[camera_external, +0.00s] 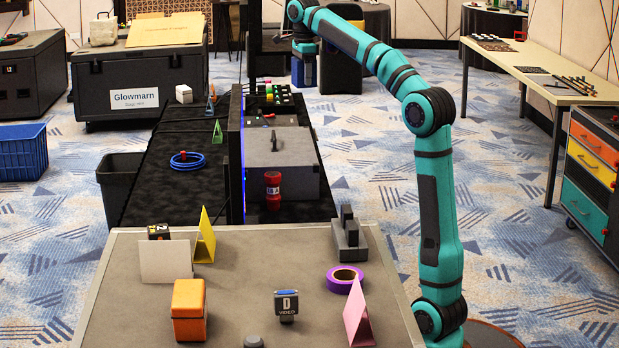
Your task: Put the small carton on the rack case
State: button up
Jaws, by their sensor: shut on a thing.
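My gripper (305,47) is far from the camera at the end of my outstretched arm, pointing down. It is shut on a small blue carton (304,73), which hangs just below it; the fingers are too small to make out. The carton shows past the far end of the black-covered table and appears clear of it. A large black case with a "Glowmarn" label (135,98) stands at the back left. A grey case with a handle (282,158) lies on the black-covered table. I cannot tell which of these is the rack case.
A red-and-black cylinder (273,190) stands by the grey case. The near table holds an orange box (189,310), purple tape (345,279) and folded cards.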

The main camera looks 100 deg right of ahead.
jog(key=w+a+n, duration=0.6)
jog(key=w+a, duration=1.9)
jog(key=a, duration=0.5)
jog(key=w+a+n, duration=0.2)
jog(key=a, duration=1.1)
jog(key=w+a+n, duration=0.2)
jog(key=w+a, duration=0.1)
jog(key=a, duration=1)
jog(key=n, duration=0.6)
send_over(262, 289)
notch_tip(262, 289, down, 15)
jog(key=shift+f, duration=0.1)
